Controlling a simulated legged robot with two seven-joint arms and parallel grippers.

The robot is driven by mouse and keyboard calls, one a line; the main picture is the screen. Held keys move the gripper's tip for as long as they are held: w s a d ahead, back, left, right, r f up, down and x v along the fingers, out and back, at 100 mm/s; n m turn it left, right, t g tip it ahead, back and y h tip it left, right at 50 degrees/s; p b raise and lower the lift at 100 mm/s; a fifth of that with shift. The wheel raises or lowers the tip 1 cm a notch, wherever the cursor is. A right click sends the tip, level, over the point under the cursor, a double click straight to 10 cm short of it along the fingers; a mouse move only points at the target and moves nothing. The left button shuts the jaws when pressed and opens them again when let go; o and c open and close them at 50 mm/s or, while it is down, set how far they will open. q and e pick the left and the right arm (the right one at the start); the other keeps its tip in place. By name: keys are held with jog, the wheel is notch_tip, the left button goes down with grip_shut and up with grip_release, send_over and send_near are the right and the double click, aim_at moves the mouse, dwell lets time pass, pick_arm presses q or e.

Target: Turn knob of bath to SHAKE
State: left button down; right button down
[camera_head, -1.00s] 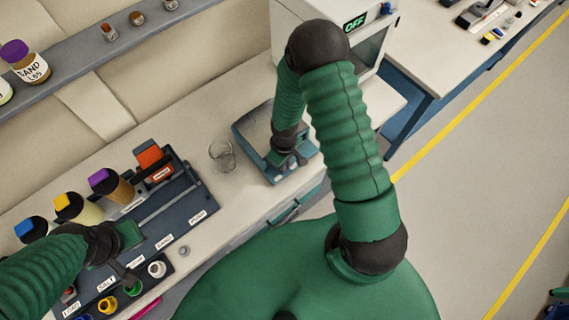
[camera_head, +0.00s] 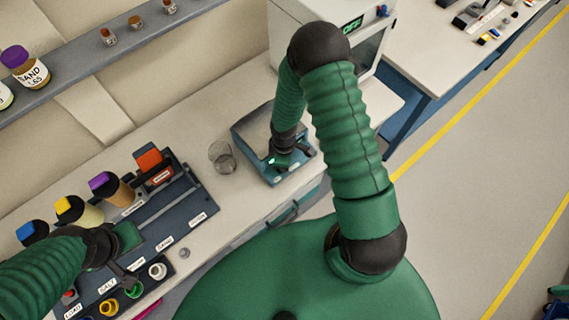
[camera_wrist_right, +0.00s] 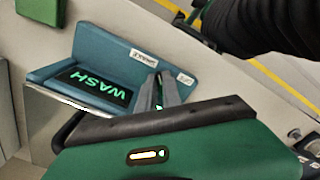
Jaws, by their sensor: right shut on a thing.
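The bath (camera_head: 252,126) is a blue-teal box with a grey top on the bench, in the middle of the head view. In the right wrist view the bath (camera_wrist_right: 112,60) has a dark display (camera_wrist_right: 92,86) reading WASH in lit green letters. Two small white labels sit on its front; one (camera_wrist_right: 143,57) seems to read SHAKE, the other (camera_wrist_right: 185,78) is too small to read surely. My right gripper (camera_wrist_right: 162,92) is shut at the bath's front, on what must be the knob, which the fingers hide. My left gripper (camera_head: 128,276) is over the labelled rack; its jaw opening is unclear.
A clear glass beaker (camera_head: 222,157) stands just left of the bath. A dark rack (camera_head: 185,217) with coloured-lid jars and small cups fills the bench's left. A white oven-like machine (camera_head: 290,28) with a green OFF display stands behind the bath.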

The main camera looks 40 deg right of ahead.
jog(key=shift+w+a, duration=0.1)
jog(key=shift+w, duration=0.2)
jog(key=c, duration=1.7)
grip_release()
jog(key=shift+o, duration=0.9)
jog(key=shift+s, duration=0.1)
jog(key=shift+r, duration=0.1)
notch_tip(320, 180, up, 16)
jog(key=shift+r, duration=0.25)
